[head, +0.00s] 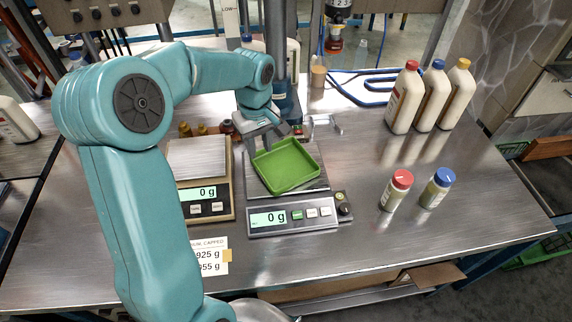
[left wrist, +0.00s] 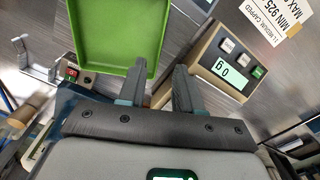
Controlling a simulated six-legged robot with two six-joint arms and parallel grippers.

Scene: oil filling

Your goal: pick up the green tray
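The green tray (head: 287,168) is a shallow, empty square tray over the platform of the right-hand scale (head: 293,218), turned slightly against it. My left gripper (head: 268,145) is at the tray's far left corner in the head view. In the left wrist view the tray (left wrist: 115,35) fills the upper left. The two fingers of my left gripper (left wrist: 160,88) stand apart there, one over the tray's near wall and the other just outside it, with the tray's corner between them. I see no grip on the wall. My right gripper is not in view.
A second scale (head: 202,175) stands just left, also reading 0 g. Two small capped bottles (head: 397,190) stand to the right, and several large white bottles (head: 405,100) behind them. A blue hose (head: 362,92) lies at the back. The steel table's right front is clear.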

